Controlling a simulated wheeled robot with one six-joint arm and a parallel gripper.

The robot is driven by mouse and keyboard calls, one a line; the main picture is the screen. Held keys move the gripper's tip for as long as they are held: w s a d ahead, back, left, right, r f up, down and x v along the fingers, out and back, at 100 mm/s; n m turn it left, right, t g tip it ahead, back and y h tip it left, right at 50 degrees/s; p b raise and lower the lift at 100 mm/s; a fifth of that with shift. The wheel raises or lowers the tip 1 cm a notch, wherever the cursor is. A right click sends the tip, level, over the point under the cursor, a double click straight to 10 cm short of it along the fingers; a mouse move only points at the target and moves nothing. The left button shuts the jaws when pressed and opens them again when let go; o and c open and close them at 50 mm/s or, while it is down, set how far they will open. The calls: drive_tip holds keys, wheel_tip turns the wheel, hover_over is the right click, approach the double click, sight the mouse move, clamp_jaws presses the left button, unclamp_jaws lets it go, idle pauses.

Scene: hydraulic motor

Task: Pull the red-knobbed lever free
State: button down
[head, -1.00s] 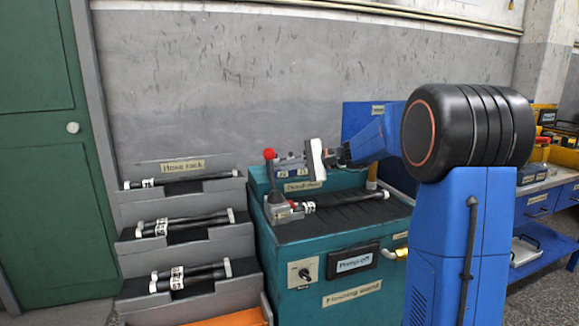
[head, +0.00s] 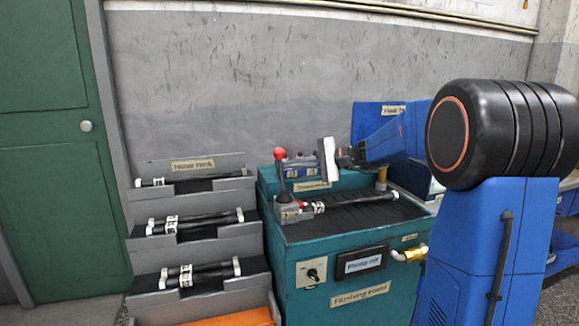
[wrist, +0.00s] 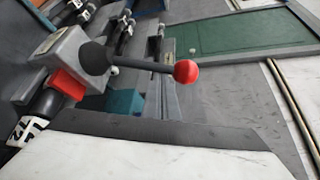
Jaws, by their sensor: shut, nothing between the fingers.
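The lever (head: 282,178) stands about upright on a grey block (head: 289,212) at the left end of the teal bench top, with its red knob (head: 280,153) at the top. In the wrist view, the red knob (wrist: 186,71) and its dark shaft (wrist: 140,63) show in full, with nothing gripping them. My gripper (head: 327,160), with white fingers, is to the right of the knob at about its height, with a gap between. It is shut and empty. Its black and white finger (wrist: 150,145) fills the bottom of the wrist view.
A black hose (head: 355,202) lies on the teal flushing stand (head: 330,265), right of the lever. A grey hose rack (head: 150,200) with several hoses stands to the left. A brass fitting (head: 409,254) sticks out at the stand's right. A grey wall is behind.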

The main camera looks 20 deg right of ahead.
drive_tip(key=shift+s+r, duration=0.15)
drive_tip(key=shift+s+n+t+y, duration=0.5)
drive_tip(key=shift+s+n+y, duration=0.4)
drive_tip(key=shift+s+n, duration=1)
drive_tip(key=shift+s+n+t+y, duration=0.5)
drive_tip(key=shift+s+n+y, duration=0.4)
drive_tip(key=shift+s+n, duration=1)
drive_tip(key=shift+s, duration=0.15)
drive_tip(key=d, duration=0.9)
drive_tip(key=shift+s+d+f, duration=0.2)
drive_tip(key=shift+s+f, duration=0.05)
drive_tip(key=shift+s, duration=0.2)
